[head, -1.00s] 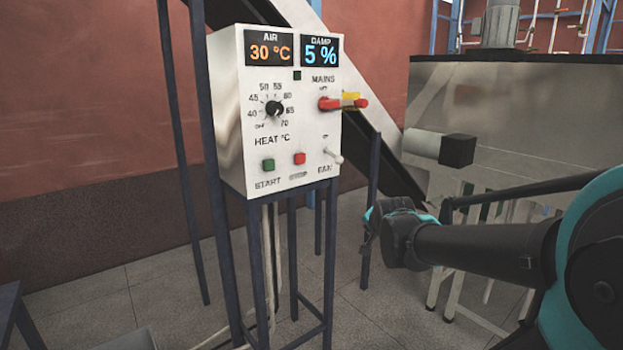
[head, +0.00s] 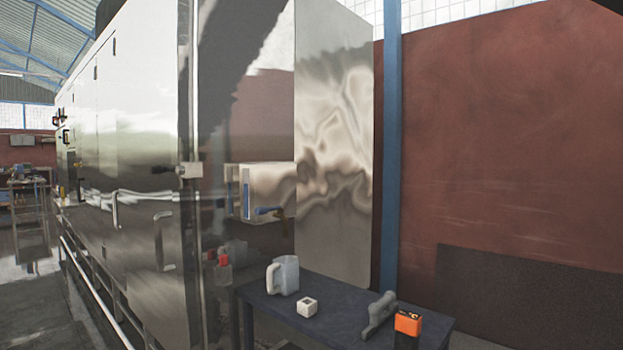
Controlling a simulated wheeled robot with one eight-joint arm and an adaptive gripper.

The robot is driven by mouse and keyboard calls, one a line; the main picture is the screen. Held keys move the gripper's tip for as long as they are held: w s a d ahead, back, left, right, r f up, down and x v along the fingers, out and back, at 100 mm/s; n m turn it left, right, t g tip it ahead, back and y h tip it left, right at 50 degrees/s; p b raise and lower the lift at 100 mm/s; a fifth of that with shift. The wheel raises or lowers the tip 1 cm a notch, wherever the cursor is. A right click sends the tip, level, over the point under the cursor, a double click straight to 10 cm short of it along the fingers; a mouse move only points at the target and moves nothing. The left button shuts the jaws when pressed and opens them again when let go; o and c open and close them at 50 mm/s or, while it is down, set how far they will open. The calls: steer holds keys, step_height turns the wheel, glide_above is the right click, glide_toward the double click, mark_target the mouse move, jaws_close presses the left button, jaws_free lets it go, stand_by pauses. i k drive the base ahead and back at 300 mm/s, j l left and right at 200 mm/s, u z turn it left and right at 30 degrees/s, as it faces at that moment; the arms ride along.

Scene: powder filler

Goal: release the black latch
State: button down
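A small latch-like fitting (head: 180,170) with a dark stub on its left side sits at the near vertical edge of the tall steel cabinet (head: 335,130). I cannot tell for sure that it is the black latch. Small dark fittings (head: 60,118) also show far down the cabinet front, too small to make out. My gripper is not in view.
A dark table (head: 340,306) stands at the cabinet's end, holding a pale jug (head: 284,275), a white cube (head: 307,308), a grey object (head: 378,314) and an orange-and-black item (head: 407,325). A rail (head: 88,283) runs along the cabinet front. Floor at left is open.

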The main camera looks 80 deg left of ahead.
mark_target(154, 169)
steer(key=u, duration=3.4)
